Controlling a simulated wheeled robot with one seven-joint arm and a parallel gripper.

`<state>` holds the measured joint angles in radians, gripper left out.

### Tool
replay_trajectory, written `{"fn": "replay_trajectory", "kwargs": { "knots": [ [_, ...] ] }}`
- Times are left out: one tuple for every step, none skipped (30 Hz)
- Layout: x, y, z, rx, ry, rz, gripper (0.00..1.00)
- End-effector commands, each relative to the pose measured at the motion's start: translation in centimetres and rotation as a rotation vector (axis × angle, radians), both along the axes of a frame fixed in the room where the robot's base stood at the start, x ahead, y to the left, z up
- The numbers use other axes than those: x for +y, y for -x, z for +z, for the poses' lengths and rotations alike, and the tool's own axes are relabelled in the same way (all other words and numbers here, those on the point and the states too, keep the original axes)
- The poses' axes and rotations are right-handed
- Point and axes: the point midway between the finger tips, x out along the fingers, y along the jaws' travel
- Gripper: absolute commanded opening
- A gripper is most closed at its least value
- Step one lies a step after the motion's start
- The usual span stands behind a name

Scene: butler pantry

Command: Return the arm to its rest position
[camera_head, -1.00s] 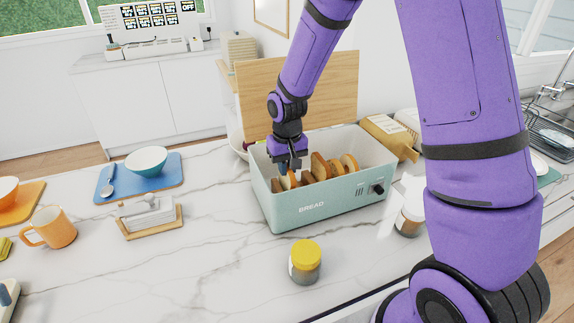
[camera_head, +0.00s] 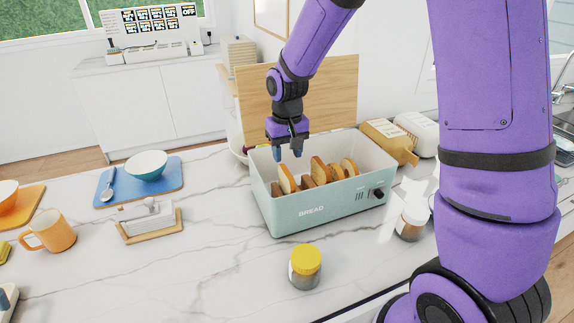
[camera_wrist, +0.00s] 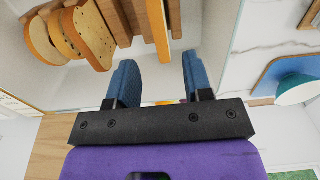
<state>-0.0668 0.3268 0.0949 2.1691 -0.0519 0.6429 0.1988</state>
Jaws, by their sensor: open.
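My gripper (camera_head: 288,153) hangs over the left part of the open bread bin, its fingers pointing down just above the bread. In the wrist view my gripper (camera_wrist: 156,82) shows two blue fingers spread apart with nothing between them. The pale green bread bin (camera_head: 325,204) is marked BREAD and has its wooden lid (camera_head: 330,95) raised behind it. Slices of bread (camera_head: 287,180) stand upright in the bin between wooden dividers. In the wrist view, more slices (camera_wrist: 88,35) show at the upper left. My purple arm reaches in from the right side.
A jar with a yellow lid (camera_head: 305,262) stands in front of the bin, and another jar (camera_head: 411,222) stands to its right. A blue tray (camera_head: 172,185) with a bowl (camera_head: 146,164), a butter dish (camera_head: 150,215) and an orange mug (camera_head: 53,232) lie to the left. Open counter lies between.

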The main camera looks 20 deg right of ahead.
Motion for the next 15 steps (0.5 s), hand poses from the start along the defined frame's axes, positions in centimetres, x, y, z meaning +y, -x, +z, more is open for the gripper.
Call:
{"fn": "replay_trajectory", "kwargs": {
  "knots": [
    [0.0, -0.1, 1.0, -0.004, -0.001, -0.001, 0.46],
    [0.0, 0.0, 1.5, -0.003, 0.0, -0.001, 0.46],
    [0.0, 0.0, 2.2, -0.004, -0.001, -0.001, 0.46],
    [0.0, 0.0, 2.6, -0.003, 0.0, 0.0, 0.46],
    [0.0, 0.0, 2.9, -0.002, 0.0, 0.0, 0.46],
    [0.0, 0.0, 3.4, -0.003, 0.0, 0.0, 0.46],
    [0.0, 0.0, 3.7, -0.002, 0.0, 0.0, 0.46],
    [0.0, 0.0, 3.9, -0.002, 0.0, 0.0, 0.46],
    [0.0, 0.0, 4.2, -0.001, 0.0, 0.001, 0.46],
    [0.0, 0.0, 4.3, -0.001, 0.0, 0.001, 0.46],
    [0.0, 0.0, 4.4, -0.001, 0.0, 0.001, 0.46],
    [0.0, 0.0, 4.5, 0.0, 0.0, 0.001, 0.46],
    [0.0, 0.0, 4.6, 0.0, 0.0, 0.001, 0.46],
    [0.0, 0.0, 4.6, 0.001, 0.0, 0.001, 0.46],
    [0.0, 0.1, 4.7, 0.0, 0.0, 0.001, 0.46]
  ]
}}
